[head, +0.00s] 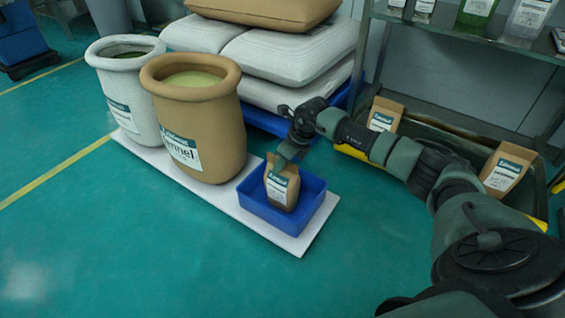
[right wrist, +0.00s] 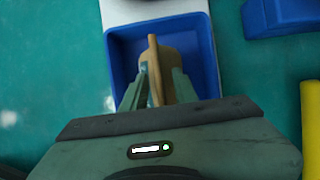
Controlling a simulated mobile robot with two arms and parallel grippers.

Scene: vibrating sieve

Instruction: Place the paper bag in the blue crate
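The brown paper bag (head: 282,187) with a white and teal label stands roughly upright inside the small blue crate (head: 262,209). Its lower part is inside the crate walls. My right gripper (head: 283,157) is at the bag's top. In the right wrist view, the right gripper's fingers (right wrist: 159,84) are apart on either side of the bag's narrow top (right wrist: 153,60), with a gap on the right side. The blue crate (right wrist: 204,50) surrounds the bag there. My left gripper is not in view.
The crate sits on a white board (head: 205,193) beside a tan sack (head: 220,130) and a white sack (head: 133,108), both open. Stacked full sacks (head: 285,50) lie behind. Two more paper bags (head: 385,114) (head: 507,168) stand in a dark bin at right. Green floor is clear in front.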

